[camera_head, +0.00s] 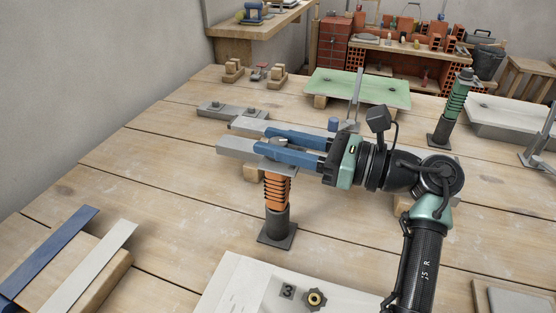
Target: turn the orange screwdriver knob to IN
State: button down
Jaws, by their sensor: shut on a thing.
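The orange screwdriver knob (277,191) stands upright on a dark square base (277,234) on the wooden table. Its ribbed orange body shows below my gripper. My gripper (238,137) reaches in from the right, with its two long blue and grey fingers lying level across the knob's top. A small grey piece shows between the fingers, and they are shut on the top of the knob. The fingers hide part of that top. No IN mark can be read in this view.
A similar green-handled post (458,100) stands at the back right. A green board (357,88) lies behind my gripper. A white panel marked 3 with a small knob (315,298) is in front. Blue and white strips (48,252) lie at the left. The table's left side is mostly clear.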

jog(key=shift+n+g+b, duration=0.3)
jog(key=shift+g+b, duration=0.15)
jog(key=shift+g, duration=0.15)
jog(key=c, duration=0.5)
grip_release()
jog(key=v, duration=0.6)
jog(key=b+v, duration=0.1)
jog(key=v, duration=0.6)
jog(key=shift+f, duration=0.25)
